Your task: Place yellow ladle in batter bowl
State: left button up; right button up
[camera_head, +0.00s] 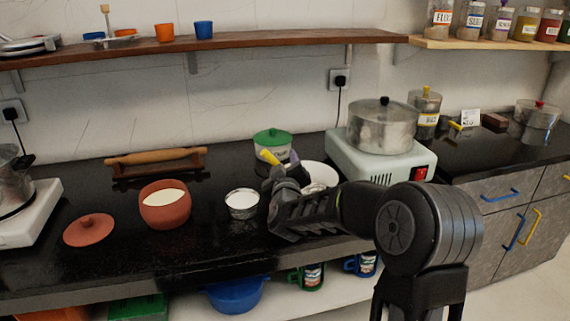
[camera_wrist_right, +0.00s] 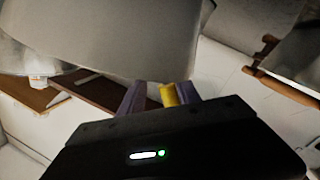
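A yellow ladle handle (camera_head: 270,157) points up beside my right gripper (camera_head: 283,165) on the counter in the head view. In the right wrist view the yellow handle (camera_wrist_right: 170,95) stands between the two purple fingers of my right gripper (camera_wrist_right: 161,97). It is close to the right finger, with a gap to the left one. The ladle's scoop is hidden. A terracotta bowl (camera_head: 165,213) with pale cream contents stands left of the gripper. A small metal bowl (camera_head: 242,212) with white contents stands nearer to it. I cannot tell which is the batter bowl. My left gripper is out of view.
A white dish (camera_head: 322,168) and a green-lidded pot (camera_head: 272,138) are close to my right gripper. A stove (camera_head: 372,163) with a steel pot (camera_head: 380,126) stands to the right. A terracotta lid (camera_head: 89,230) and a rolling pin (camera_head: 155,156) lie left.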

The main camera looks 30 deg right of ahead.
jog(key=shift+s+r, duration=0.1)
jog(key=shift+r, duration=0.1)
jog(key=v, duration=1.1)
jog(key=shift+s+a+p, duration=0.3)
jog(key=shift+p, duration=0.1)
